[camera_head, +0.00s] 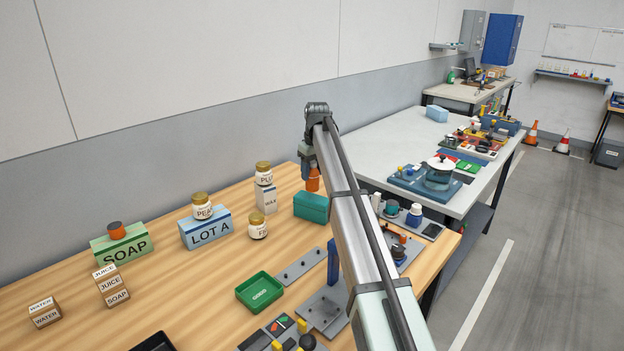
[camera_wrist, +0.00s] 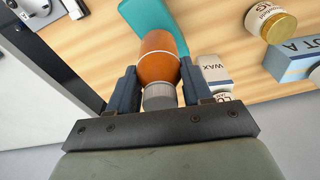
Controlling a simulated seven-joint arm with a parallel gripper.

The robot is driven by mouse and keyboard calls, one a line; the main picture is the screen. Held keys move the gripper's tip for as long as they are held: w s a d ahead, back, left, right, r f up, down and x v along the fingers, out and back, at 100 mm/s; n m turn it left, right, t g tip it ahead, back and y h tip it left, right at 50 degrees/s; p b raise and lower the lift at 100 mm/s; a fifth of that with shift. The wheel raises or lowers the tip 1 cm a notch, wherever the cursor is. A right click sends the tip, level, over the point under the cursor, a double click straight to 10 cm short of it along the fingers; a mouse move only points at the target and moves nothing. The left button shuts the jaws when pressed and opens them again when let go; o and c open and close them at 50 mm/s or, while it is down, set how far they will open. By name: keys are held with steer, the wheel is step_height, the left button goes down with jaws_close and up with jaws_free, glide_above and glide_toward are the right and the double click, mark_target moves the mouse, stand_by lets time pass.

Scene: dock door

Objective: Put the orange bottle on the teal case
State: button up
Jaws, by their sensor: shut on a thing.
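The orange bottle (camera_head: 313,182), with a grey cap, is between the fingers of my gripper (camera_head: 311,170). In the wrist view my gripper (camera_wrist: 158,78) is shut on the bottle (camera_wrist: 157,55), cap toward the palm. The teal case (camera_head: 311,208) lies on the wooden table; it also shows in the wrist view (camera_wrist: 150,16), partly hidden behind the bottle. In the head view the bottle is upright, its base close to the top of the case. I cannot tell whether they touch.
A white WAX carton (camera_head: 266,198) with a jar (camera_head: 264,174) on top stands just left of the case. A LOT A box (camera_head: 206,232) with a jar on it is farther left. A green tray (camera_head: 260,292) and grey plates lie in front. Bare wood lies left of the tray.

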mark_target(312, 178)
steer(key=shift+f, duration=1.45)
steer(key=o, duration=1.2)
steer(key=shift+f, duration=0.1)
steer(key=shift+c, duration=0.2)
steer(key=r, duration=0.8)
steer(key=s+d+r, duration=0.1)
steer(key=r, duration=0.3)
steer(key=shift+r, duration=0.1)
